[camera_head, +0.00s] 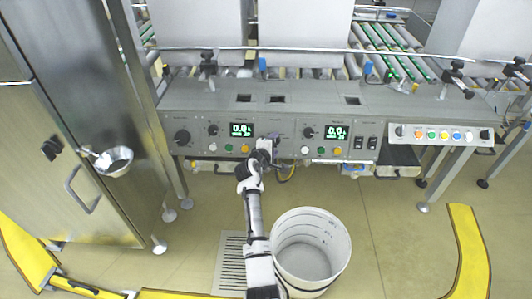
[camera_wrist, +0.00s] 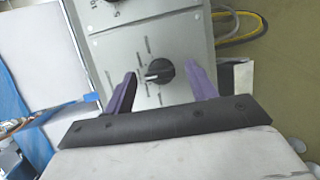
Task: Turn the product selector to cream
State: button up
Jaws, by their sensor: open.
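In the wrist view a round black knob (camera_wrist: 161,71) with a white pointer sits on a grey panel, with small labels around it that are too small to read. The pointer faces left in that picture. My gripper (camera_wrist: 163,76) is open, with one purple finger on each side of the knob. There are gaps between the fingers and the knob. In the head view my gripper (camera_head: 270,147) is at the front of the long control panel (camera_head: 270,122), between the two green displays. It hides the knob there.
Green displays (camera_head: 241,129) and other dials (camera_head: 182,137) flank my gripper. A second knob (camera_wrist: 113,1) shows at the wrist view's top edge. A white bin (camera_head: 336,243) stands below, right of my arm. A steel cabinet (camera_head: 62,120) is at left. A button box (camera_head: 441,135) is at right.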

jog(key=v, duration=1.2)
jog(key=shift+s+r+p, duration=0.15)
jog(key=shift+s+p, duration=0.2)
jog(key=shift+p, duration=0.05)
jog(key=shift+a, duration=0.1)
